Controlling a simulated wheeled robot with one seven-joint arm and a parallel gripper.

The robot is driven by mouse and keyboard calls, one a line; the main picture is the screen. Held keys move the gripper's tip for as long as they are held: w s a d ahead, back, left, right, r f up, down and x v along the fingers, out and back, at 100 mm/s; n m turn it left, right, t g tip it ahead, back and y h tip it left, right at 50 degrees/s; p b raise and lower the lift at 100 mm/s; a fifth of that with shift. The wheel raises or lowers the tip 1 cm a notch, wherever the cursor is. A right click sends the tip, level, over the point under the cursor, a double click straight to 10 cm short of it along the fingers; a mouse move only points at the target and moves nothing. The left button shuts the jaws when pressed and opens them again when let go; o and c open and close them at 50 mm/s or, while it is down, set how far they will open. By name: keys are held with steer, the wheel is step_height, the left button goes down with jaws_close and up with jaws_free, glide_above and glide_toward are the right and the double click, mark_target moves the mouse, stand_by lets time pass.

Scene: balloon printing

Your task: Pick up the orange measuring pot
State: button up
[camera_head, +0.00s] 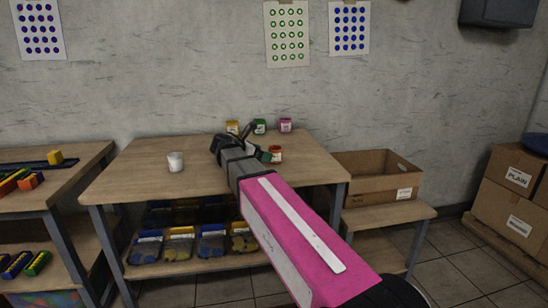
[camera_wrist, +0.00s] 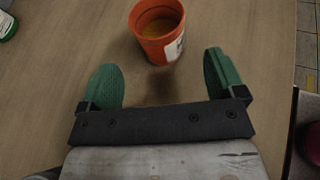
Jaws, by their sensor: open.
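The orange measuring pot (camera_head: 275,156) stands on the wooden table, just right of my gripper in the head view. In the wrist view the orange pot (camera_wrist: 160,42) stands upright with a white label on its side and something yellowish inside. My gripper (camera_wrist: 166,72) is open, its two green fingers apart with nothing between them. The pot lies just beyond the fingertips, roughly centred between them. In the head view my gripper (camera_head: 266,156) is partly hidden by my own arm.
Yellow (camera_head: 233,127), green (camera_head: 260,126) and pink (camera_head: 285,125) pots stand at the table's back. A white cup (camera_head: 176,162) is on the left. An open cardboard box (camera_head: 376,184) stands right of the table (camera_head: 125,178). The table's right edge is near my gripper.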

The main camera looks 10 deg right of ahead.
mark_target(275, 155)
steer(key=shift+x, duration=3.15)
steer(key=shift+s+f, duration=0.1)
steer(key=c, duration=1.1)
